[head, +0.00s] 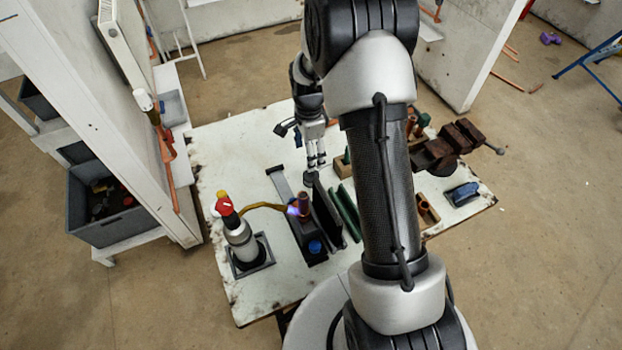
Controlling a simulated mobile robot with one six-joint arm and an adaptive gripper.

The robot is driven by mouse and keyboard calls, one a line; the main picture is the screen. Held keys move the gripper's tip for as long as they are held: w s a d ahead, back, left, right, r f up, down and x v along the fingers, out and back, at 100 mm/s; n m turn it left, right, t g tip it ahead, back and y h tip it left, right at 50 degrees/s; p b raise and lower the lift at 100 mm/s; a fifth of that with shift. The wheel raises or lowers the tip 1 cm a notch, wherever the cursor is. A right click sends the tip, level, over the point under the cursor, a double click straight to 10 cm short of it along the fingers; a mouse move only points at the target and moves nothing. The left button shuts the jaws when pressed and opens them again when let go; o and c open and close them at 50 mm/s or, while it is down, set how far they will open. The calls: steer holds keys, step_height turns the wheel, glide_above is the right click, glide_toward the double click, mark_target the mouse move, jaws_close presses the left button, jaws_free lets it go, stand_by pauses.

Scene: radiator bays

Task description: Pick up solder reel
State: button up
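My gripper (316,167) points down over the back middle of the pale worktable (213,160). Its fingers look close together, but whether they are open or shut is too small to tell. A small dark round thing (309,178) lies just below the fingertips. I cannot tell whether they touch it or whether it is the solder reel. A blue item (462,193) lies at the table's right end, and a round blue piece (315,247) sits on a dark block at the front. No solder reel can be made out for certain. My arm hides the table's middle right.
A brown vise (453,143) is at the right. Dark and green bars (345,213) lie mid-table. A partition (110,120) borders the left.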

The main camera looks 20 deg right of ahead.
steer(key=b, duration=0.1)
glide_above(311, 175)
steer(key=f, duration=0.3)
steer(key=w+f, duration=0.1)
steer(key=f, duration=0.1)
steer(key=shift+f, duration=0.3)
steer(key=f, duration=0.1)
steer(key=f+b, duration=0.1)
steer(key=f, duration=0.1)
steer(key=s+f+b, duration=0.1)
steer(key=f, duration=0.1)
steer(key=shift+d+f, duration=0.1)
steer(key=c, duration=1.4)
